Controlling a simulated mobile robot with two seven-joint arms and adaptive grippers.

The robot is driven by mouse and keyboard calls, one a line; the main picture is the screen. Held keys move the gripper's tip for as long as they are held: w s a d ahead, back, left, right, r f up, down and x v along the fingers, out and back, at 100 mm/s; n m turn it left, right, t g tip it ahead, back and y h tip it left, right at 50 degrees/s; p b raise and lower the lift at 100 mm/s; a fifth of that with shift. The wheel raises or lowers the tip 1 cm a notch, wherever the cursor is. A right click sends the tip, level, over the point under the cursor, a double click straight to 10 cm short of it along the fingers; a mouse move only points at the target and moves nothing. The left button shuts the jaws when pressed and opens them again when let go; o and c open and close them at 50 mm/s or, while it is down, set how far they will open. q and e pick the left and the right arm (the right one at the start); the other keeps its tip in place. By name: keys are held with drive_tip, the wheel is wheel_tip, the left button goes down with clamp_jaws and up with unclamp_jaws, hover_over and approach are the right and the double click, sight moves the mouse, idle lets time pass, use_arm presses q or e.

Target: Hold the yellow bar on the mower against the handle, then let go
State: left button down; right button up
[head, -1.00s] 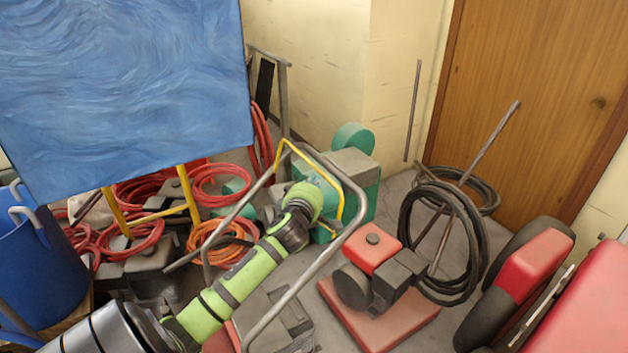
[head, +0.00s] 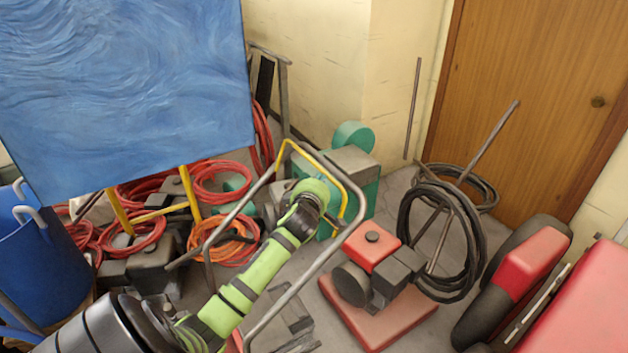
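The yellow bar (head: 333,174) is a thin bent rod at the upper end of the mower's grey tubular handle (head: 299,285). It runs inside the handle's loop, with a narrow gap visible along its right side. My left arm reaches up from the bottom left, across the space between the handle's tubes. Its green wrist end, with my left gripper (head: 315,191), overlaps the loop just below the bar. The fingers are hidden by the wrist, so I cannot tell their opening or contact. The mower's body at the bottom is mostly hidden behind my arm. My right gripper is not in view.
A green machine (head: 352,170) stands behind the handle. A red-based engine unit (head: 377,315) and black hose coils (head: 440,240) are to the right. Red and orange hoses (head: 225,240), a blue panel (head: 120,90) and a blue bin (head: 40,260) crowd the left.

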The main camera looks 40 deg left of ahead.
sight(330, 179)
use_arm(q)
drive_tip(key=w+g+p, duration=0.1)
drive_tip(key=w+d+m+p, duration=0.1)
drive_tip(key=shift+w+g, duration=0.3)
drive_tip(key=shift+g, duration=0.1)
drive_tip(key=shift+w+f, duration=0.2)
drive_tip(key=shift+w, duration=0.05)
drive_tip(key=shift+w+d+f+m, duration=0.15)
drive_tip(key=shift+w+f+m, duration=0.1)
drive_tip(key=shift+m, duration=0.05)
drive_tip(key=shift+w+d+f+b, duration=0.1)
drive_tip(key=shift+w+f+b, duration=0.05)
drive_tip(key=shift+w+b, duration=0.35)
idle(2.2)
